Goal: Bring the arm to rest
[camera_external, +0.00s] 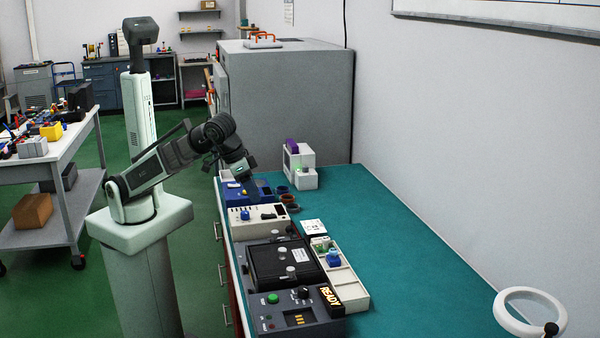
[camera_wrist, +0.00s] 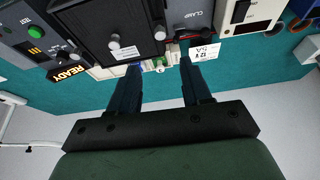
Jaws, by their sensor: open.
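My gripper (camera_wrist: 157,80) shows in the wrist view with its two dark fingers apart and nothing between them. The arm is raised and bent over the left side of the teal bench (camera_external: 390,230) in the external view. The gripper end hangs near the blue box and the white device, and its fingertips are hard to make out there. In the wrist view the fingers point toward the white tray and the black-lidded fixture, apart from them as far as I can tell.
The black-lidded fixture (camera_external: 285,265) has a "READY" display (camera_external: 331,297). Beside it lies a white tray (camera_external: 350,288) with a blue part (camera_external: 333,257). A white device (camera_external: 257,220) and a blue box (camera_external: 248,190) stand behind. A ring lamp (camera_external: 530,312) is at right.

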